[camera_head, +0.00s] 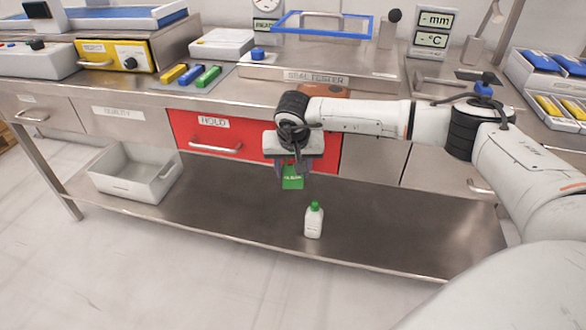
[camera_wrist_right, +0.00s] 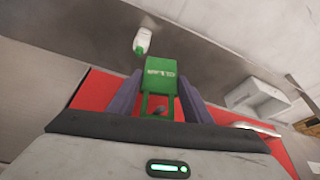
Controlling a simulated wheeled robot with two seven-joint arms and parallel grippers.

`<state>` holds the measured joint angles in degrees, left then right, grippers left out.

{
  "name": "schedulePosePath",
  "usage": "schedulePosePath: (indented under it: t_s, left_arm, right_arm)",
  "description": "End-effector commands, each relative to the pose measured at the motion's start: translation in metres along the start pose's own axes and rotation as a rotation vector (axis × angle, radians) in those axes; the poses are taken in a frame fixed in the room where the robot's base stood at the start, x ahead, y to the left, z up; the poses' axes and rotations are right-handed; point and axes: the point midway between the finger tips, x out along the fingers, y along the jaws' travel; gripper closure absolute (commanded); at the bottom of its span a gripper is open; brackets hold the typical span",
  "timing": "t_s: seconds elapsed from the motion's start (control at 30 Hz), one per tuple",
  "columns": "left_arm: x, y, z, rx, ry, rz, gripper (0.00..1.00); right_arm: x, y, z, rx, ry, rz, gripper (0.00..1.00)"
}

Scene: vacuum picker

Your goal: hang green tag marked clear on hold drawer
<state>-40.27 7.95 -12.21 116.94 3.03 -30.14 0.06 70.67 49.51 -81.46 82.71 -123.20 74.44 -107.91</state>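The green tag (camera_head: 292,181) hangs below my right gripper (camera_head: 293,168), in front of the right part of the red drawer. The right wrist view shows the tag (camera_wrist_right: 161,74) between the two fingers (camera_wrist_right: 160,92), which appear shut on its green frame. The tag's white lettering is too small to read surely. The red drawer marked HOLD (camera_head: 190,133) is closed. Its silver handle (camera_head: 215,149) is left of the tag and apart from it. The handle also shows at right in the right wrist view (camera_wrist_right: 258,128). My left gripper is not in view.
A white bottle with a green cap (camera_head: 314,221) stands on the lower metal shelf (camera_head: 235,215). A grey bin (camera_head: 135,174) sits at the shelf's left. Yellow, blue and green tags (camera_head: 190,75) lie on the counter above the drawer. Space before the handle is clear.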

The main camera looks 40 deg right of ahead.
Motion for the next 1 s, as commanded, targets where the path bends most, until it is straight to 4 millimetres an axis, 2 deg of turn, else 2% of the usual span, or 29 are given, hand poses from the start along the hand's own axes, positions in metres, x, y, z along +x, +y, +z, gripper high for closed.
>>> schedulePosePath:
  t_s: [0.03,0.1,0.47,0.57,0.8,1.0]
  left_arm:
    - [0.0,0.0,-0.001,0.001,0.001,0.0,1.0]
    - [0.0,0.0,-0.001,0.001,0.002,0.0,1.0]
    - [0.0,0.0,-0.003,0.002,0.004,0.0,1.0]
    - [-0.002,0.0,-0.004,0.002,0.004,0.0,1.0]
    - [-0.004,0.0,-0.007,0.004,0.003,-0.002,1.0]
    - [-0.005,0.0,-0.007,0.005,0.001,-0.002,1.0]
  right_arm:
    - [0.0,0.0,0.0,0.0,0.0,0.0,0.45]
    - [0.0,0.0,0.0,0.0,0.0,0.0,0.35]
    - [-0.006,0.0,-0.001,0.0,0.001,-0.001,0.35]
    - [-0.02,0.0,-0.001,0.0,0.002,-0.001,0.35]
    - [-0.068,-0.001,-0.001,-0.001,0.002,-0.003,0.35]
    - [-0.096,0.0,-0.001,0.001,0.001,-0.002,0.35]
